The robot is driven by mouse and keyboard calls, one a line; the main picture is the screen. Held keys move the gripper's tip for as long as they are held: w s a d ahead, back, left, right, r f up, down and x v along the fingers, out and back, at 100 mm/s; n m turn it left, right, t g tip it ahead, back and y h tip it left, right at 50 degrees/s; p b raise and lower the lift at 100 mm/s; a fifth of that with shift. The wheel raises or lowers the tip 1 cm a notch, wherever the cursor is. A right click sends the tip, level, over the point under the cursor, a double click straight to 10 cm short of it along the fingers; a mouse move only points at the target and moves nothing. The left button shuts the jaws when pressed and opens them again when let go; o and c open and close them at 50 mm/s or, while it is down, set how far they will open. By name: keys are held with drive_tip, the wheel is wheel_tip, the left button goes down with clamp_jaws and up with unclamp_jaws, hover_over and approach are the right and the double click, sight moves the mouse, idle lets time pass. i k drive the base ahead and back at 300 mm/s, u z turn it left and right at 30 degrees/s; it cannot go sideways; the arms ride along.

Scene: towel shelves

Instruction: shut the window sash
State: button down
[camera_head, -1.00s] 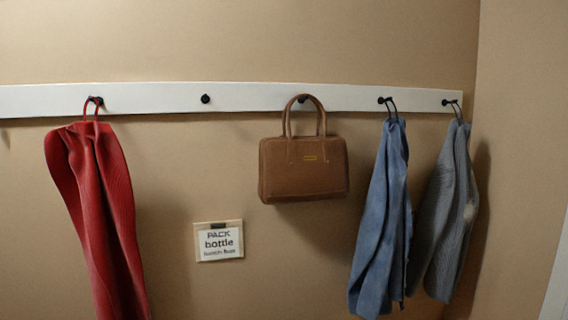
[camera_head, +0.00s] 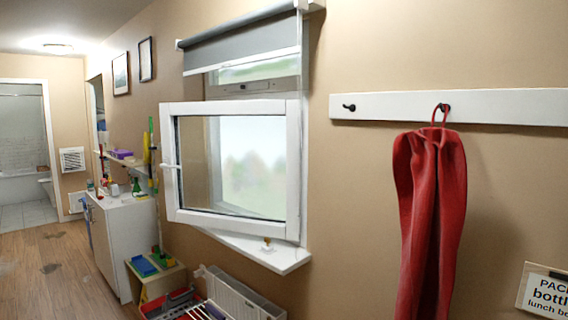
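The window sash (camera_head: 293,170) is a white frame with a glass pane, swung open from the wall into the room. Its hinged side is at the right, against the window frame. Its free side is at the left and carries a white handle (camera_head: 171,166). A white sill (camera_head: 277,256) juts out below it with a small object on it. A grey roller blind (camera_head: 240,43) hangs partly lowered above the sash. My gripper is not in view.
A white cabinet (camera_head: 128,240) and a small shelf unit with coloured items stand to the left. A red garment (camera_head: 432,210) hangs at the right. Wooden floor (camera_head: 60,265) is open at the far left.

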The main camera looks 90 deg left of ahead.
sight(169, 112)
drive_tip(key=u, duration=3.75)
drive_tip(key=i, duration=0.7)
drive_tip(key=u, duration=0.75)
drive_tip(key=i, duration=0.9)
drive_tip(key=z, duration=0.2)
